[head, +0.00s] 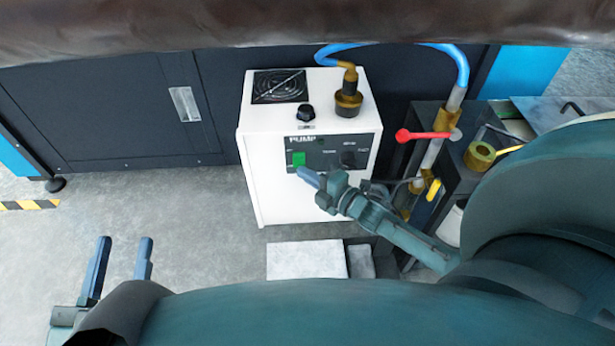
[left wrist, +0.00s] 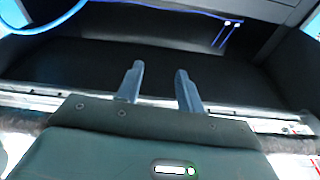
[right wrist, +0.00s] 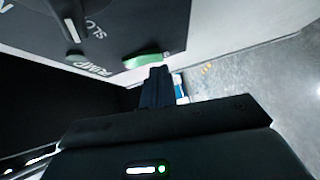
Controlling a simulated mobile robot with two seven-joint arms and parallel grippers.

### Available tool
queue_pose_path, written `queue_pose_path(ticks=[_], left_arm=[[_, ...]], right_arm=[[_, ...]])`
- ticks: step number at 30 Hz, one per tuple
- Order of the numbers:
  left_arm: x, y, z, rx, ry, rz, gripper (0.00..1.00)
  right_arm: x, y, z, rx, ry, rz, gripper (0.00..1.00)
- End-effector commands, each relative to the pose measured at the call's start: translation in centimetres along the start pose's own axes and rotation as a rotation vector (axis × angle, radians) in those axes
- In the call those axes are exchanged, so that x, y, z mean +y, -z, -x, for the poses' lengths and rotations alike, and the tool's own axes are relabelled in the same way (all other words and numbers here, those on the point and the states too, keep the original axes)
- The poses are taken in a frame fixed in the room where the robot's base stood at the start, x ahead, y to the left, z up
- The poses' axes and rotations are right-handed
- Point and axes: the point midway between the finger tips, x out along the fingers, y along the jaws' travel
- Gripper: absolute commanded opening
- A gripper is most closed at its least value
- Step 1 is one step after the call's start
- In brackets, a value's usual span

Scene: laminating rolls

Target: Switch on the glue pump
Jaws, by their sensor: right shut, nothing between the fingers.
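The white pump box (head: 259,170) stands on the floor in the head view, with a dark panel labelled PUMP on its front. A green switch (head: 298,159) sits at the left of that panel, and a dark knob (head: 348,158) at its right. My right gripper (head: 308,176) is shut and empty, its fingertips just below the green switch. In the right wrist view the green switch (right wrist: 142,60) is right by the shut fingertips (right wrist: 158,70); I cannot tell whether they touch. My left gripper (head: 121,243) is open and empty at the lower left, away from the pump.
A blue hose (head: 462,70) runs from the brass fitting on the pump's top to a pipe with a red lever (head: 428,135). A dark cart (head: 428,117) stands right of the pump. A white block (head: 306,260) lies in front. The floor at left is clear.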

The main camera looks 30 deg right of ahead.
Motion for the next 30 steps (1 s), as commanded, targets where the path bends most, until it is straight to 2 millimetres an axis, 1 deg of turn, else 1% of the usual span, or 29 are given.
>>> queue_pose_path(ticks=[3, 12, 14, 17, 18, 23, 30], left_arm=[[-0.1, 0.2, -0.2, 0.010, -0.001, 0.003, 0.37], [-0.1, 0.2, -0.2, 0.012, -0.001, 0.002, 0.37], [-0.1, -0.1, -0.1, 0.011, -0.001, 0.004, 0.37], [0.1, -1.3, 0.1, 0.009, -0.002, 0.025, 0.37], [0.1, -0.6, 0.0, 0.010, -0.004, 0.031, 0.37], [0.0, 0.3, -0.1, 0.025, -0.005, 0.029, 0.37], [0.0, 0.2, -0.1, 0.026, -0.006, 0.029, 0.37]], right_arm=[[0.0, -0.3, -0.3, 0.000, 0.001, 0.000, 0.00], [0.0, -0.4, -0.3, 0.000, 0.001, 0.000, 0.00], [-0.2, -0.5, -0.4, 0.000, -0.005, 0.005, 0.00], [-0.7, -0.8, -0.8, -0.001, -0.035, 0.032, 0.00], [-0.2, -0.7, -0.7, 0.000, -0.036, 0.034, 0.00], [-0.1, -0.7, -0.7, 0.000, -0.034, 0.033, 0.00], [-0.2, -0.8, -0.7, 0.001, -0.033, 0.033, 0.00]])
